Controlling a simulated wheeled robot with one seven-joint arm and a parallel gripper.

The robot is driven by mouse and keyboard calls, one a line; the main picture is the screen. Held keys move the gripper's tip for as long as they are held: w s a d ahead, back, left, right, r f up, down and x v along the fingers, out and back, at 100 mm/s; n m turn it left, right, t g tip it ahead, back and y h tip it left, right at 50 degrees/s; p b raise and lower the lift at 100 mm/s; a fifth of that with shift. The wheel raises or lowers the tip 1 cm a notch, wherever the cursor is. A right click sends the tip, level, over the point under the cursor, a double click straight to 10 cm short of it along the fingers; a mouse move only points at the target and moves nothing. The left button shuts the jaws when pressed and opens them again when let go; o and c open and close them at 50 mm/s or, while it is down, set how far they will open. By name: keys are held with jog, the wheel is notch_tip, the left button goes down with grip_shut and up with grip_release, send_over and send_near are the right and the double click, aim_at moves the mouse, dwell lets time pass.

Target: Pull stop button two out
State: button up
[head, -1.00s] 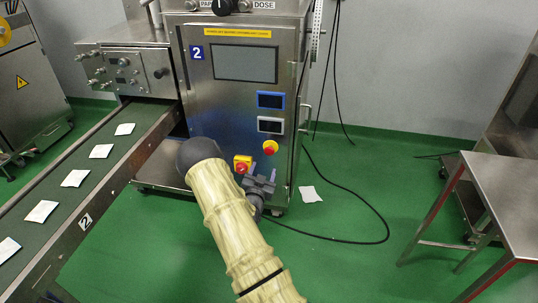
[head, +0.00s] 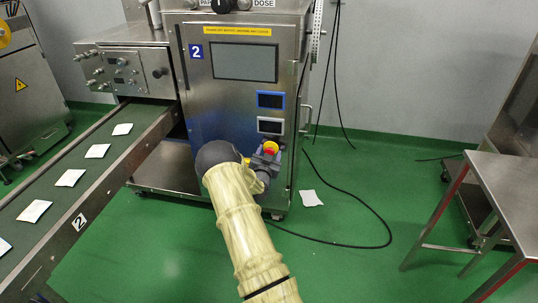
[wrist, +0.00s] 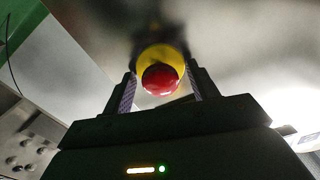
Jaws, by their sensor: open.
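The cabinet marked 2 (head: 231,110) carries a red stop button with a yellow collar (head: 270,148) on its lower right front, below two small displays. My gripper (head: 264,156) is open in front of this button. In the wrist view the red button (wrist: 161,79) and its yellow collar (wrist: 160,57) show between the tips of my open gripper (wrist: 160,92), with a gap at each side. The fingers do not visibly touch it. A second yellow-housed button lower left is mostly hidden by my arm.
A conveyor (head: 105,170) with several white teabags runs along the left. A metal table (head: 505,195) stands at the right. A black cable (head: 375,215) and a white packet (head: 311,198) lie on the green floor, which is otherwise open right of the cabinet.

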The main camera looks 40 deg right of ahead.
grip_shut()
jog(key=shift+s+a, duration=0.35)
jog(key=shift+a, duration=0.05)
grip_release()
jog(key=p+v, duration=0.4)
jog(key=v, duration=1.3)
jog(key=shift+s+p, duration=0.2)
jog(key=shift+p, duration=0.2)
jog(key=shift+a, duration=0.15)
